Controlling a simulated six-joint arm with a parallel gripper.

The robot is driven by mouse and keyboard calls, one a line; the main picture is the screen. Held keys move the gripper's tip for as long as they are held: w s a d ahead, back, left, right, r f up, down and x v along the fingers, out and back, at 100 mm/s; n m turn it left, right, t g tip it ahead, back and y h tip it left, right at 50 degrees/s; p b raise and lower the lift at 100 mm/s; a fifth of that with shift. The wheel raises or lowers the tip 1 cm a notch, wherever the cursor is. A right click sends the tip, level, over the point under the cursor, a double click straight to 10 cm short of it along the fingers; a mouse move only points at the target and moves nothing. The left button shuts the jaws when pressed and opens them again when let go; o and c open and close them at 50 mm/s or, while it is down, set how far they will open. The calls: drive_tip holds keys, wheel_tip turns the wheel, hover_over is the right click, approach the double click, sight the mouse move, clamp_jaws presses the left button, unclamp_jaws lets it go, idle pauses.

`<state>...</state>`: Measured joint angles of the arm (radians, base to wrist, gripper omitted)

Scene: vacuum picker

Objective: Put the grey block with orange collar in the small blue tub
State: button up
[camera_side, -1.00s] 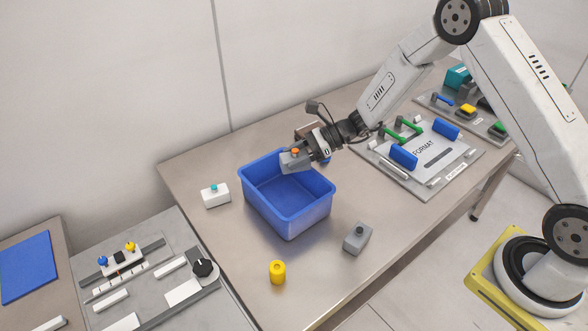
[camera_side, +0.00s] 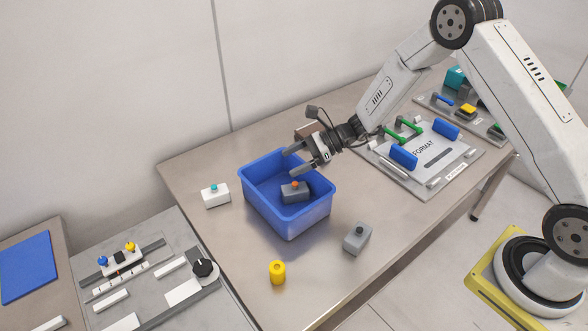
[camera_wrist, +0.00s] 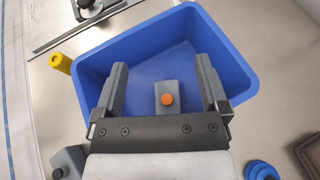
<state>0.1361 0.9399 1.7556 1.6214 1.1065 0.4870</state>
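The grey block with the orange collar (camera_side: 295,191) is inside the small blue tub (camera_side: 312,216), near its right side in the side view. In the wrist view the block (camera_wrist: 168,97) shows on the floor of the tub (camera_wrist: 85,82), between and below my fingers. My gripper (camera_side: 294,160) is open and empty, above the far right rim of the tub. Its fingers (camera_wrist: 162,76) are spread on both sides of the block in the wrist view, apart from it.
A white block with a teal top (camera_side: 215,195) is left of the tub. A grey block with a dark knob (camera_side: 357,238) and a yellow cylinder (camera_side: 277,272) stand in front. A fixture board (camera_side: 428,184) is at the right. The table's front is mostly clear.

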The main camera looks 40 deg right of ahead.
drive_tip(key=shift+r, duration=0.15)
drive_tip(key=shift+r, duration=0.45)
drive_tip(key=v, duration=1.2)
drive_tip(key=shift+s, duration=0.15)
drive_tip(key=s+a+r+n+g+h, duration=0.1)
drive_tip(key=s+n+g+h, duration=0.1)
drive_tip(key=s+n+h, duration=1)
drive_tip(key=s+n, duration=0.6)
drive_tip(key=n, duration=0.4)
drive_tip(key=shift+r+n, duration=0.3)
drive_tip(key=shift+r, duration=0.05)
